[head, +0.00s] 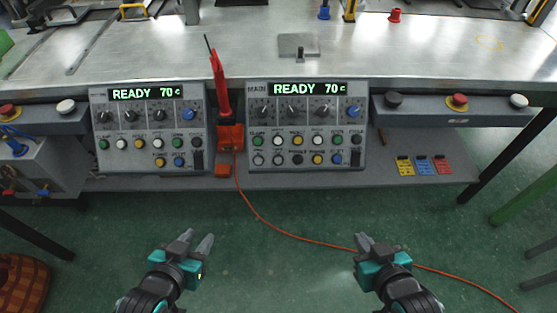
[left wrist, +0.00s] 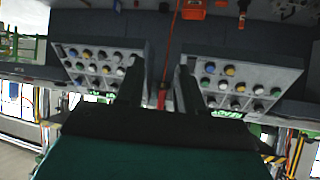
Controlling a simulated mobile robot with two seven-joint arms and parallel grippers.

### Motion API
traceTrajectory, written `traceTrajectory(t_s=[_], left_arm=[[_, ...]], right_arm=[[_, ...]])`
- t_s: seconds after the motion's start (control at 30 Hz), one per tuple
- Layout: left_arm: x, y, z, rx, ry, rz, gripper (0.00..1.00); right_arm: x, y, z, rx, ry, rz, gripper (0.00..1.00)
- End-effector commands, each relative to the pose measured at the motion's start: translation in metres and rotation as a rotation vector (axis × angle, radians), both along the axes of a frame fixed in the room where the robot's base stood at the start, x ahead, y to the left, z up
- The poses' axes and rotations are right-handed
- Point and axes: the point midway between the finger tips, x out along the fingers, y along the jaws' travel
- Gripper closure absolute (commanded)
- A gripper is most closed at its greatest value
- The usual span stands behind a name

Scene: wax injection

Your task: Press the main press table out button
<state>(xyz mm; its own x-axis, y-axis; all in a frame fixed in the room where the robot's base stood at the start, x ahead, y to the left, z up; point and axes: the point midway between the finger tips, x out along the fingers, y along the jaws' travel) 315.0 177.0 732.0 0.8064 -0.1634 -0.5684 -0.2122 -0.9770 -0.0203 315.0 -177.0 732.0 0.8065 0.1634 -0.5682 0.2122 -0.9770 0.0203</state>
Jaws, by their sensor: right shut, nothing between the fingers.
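The main press panel (head: 306,125) is the right of two grey control boxes under the table's front edge. Its display reads READY 70 c. It has a row of knobs, one blue, above two rows of coloured round buttons (head: 297,149). The button labels are too small to read surely, so I cannot tell which is table out. My left gripper (head: 193,241) is open and empty, low in front of the left box. My right gripper (head: 369,242) is shut and empty, below and right of the main panel. Both are apart from the panels. The left wrist view shows both boxes upside down beyond the left fingers (left wrist: 158,90).
A similar left box (head: 149,128) also reads READY 70 c. A red tool (head: 220,85) stands in an orange holder (head: 230,138) between the boxes, with an orange cable trailing across the floor. Side button bars (head: 455,109) flank them. Coloured cards (head: 424,166) lie on the lower shelf.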

Motion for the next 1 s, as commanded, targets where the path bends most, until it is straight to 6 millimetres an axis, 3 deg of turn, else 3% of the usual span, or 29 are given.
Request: traceTrajectory(t_s=[0.37, 1.0], left_arm=[[-0.0001, 0.0, -0.0002, 0.0, 0.0, 0.0, 1.0], [-0.0001, 0.0002, -0.0002, 0.0, 0.0, 0.0, 1.0]], right_arm=[[-0.0001, 0.0, -0.0001, 0.0, 0.0, 0.0, 1.0], [-0.0002, -0.0002, -0.0002, 0.0, 0.0, 0.0, 1.0]])
